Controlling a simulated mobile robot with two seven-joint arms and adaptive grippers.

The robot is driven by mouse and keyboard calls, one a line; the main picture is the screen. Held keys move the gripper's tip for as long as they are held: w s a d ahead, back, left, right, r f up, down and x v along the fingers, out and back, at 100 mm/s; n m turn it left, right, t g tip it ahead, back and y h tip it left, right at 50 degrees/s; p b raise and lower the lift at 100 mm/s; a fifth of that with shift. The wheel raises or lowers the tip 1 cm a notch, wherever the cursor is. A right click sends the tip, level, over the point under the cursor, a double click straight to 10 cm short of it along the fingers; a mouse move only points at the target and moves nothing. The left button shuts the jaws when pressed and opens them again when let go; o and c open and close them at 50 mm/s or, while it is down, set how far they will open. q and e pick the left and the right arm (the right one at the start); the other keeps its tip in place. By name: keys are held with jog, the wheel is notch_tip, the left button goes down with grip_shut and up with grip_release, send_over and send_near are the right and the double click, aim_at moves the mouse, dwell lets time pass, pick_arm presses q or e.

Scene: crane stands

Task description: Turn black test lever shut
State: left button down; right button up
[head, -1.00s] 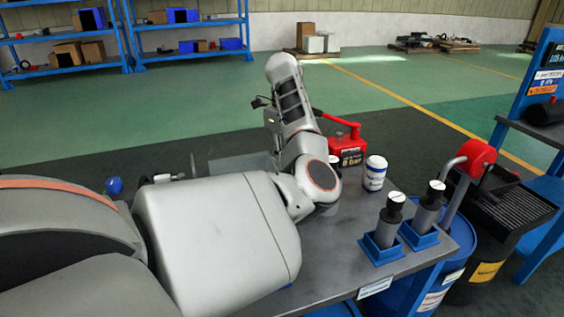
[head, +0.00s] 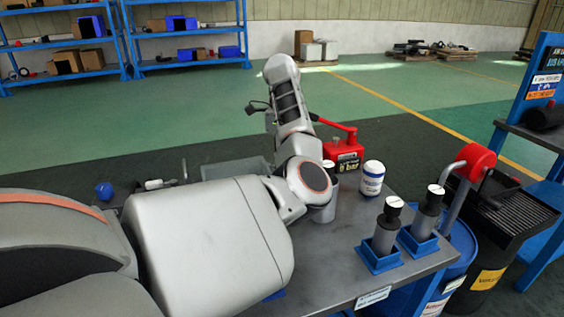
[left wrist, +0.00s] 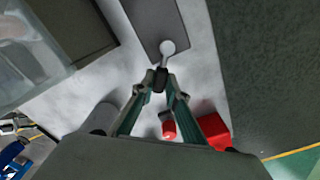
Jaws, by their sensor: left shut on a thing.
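My left gripper (left wrist: 160,82) has its teal fingers closed together at the tips on a small black piece, which looks like the black test lever (left wrist: 161,74). A pale round knob (left wrist: 167,47) lies just beyond the tips, at the end of a dark grey plate (left wrist: 150,18). In the head view my left arm hides the gripper and the lever, so the lever's angle to its body is hard to tell. The red pump (head: 343,154) with a red handle and a bar readout stands behind the arm. My right gripper is not in view.
A white-and-blue can (head: 372,180) and a grey cylinder (head: 327,208) stand on the bench (head: 325,262) near my elbow. Two black-topped cylinders stand in blue holders (head: 380,261) at right. A clear bin (left wrist: 30,55) is at upper left in the wrist view.

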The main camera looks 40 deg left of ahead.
pick_arm(q)
jog(key=c, duration=2)
grip_release()
notch_tip(320, 180, up, 12)
